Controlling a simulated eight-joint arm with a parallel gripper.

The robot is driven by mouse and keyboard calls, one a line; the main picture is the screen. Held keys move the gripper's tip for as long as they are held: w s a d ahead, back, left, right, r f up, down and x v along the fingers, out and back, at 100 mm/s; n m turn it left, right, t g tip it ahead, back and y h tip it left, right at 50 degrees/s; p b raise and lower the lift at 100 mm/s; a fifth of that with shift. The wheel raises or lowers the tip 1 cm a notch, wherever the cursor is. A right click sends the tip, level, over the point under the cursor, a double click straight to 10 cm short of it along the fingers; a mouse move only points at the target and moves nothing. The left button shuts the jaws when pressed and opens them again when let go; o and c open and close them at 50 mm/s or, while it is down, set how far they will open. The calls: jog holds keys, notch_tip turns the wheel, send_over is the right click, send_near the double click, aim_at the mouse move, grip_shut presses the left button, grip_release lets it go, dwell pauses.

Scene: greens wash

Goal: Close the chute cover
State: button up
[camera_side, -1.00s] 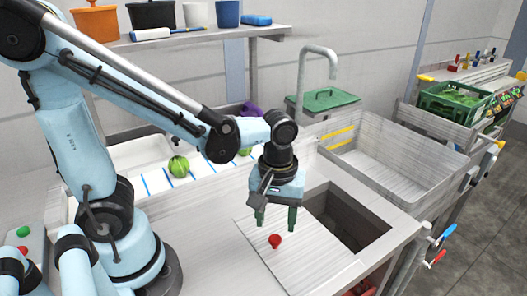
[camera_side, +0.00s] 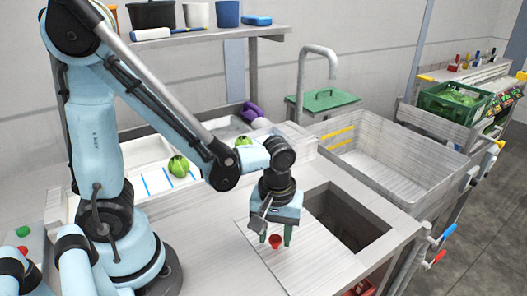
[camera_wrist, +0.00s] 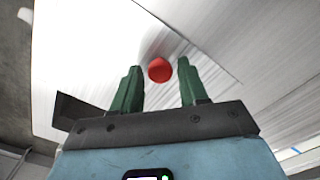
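The chute cover (camera_side: 300,262) is a pale flat panel on the counter, with a red knob (camera_side: 275,241) on top. The dark rectangular chute opening (camera_side: 345,215) lies uncovered to the right of and behind the panel. My gripper (camera_side: 274,238) points down over the knob, its green fingers apart on either side of it. In the wrist view the red knob (camera_wrist: 160,70) shows between the open fingertips (camera_wrist: 158,70), with gaps to both. I cannot tell exactly how low the fingertips are against the knob.
A large grey basin (camera_side: 385,165) stands right of the opening. A tap (camera_side: 318,65) and a green-lidded box (camera_side: 323,101) are behind. A white tray with a green cabbage (camera_side: 179,166) lies at the left. Blue and red valve handles (camera_side: 442,237) stick out at the front right.

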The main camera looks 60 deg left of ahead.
grip_shut()
jog(key=w, duration=1.6)
jog(key=shift+w, duration=0.1)
jog(key=shift+o, duration=1.5)
grip_release()
jog(key=shift+r, duration=0.1)
notch_tip(320, 180, up, 12)
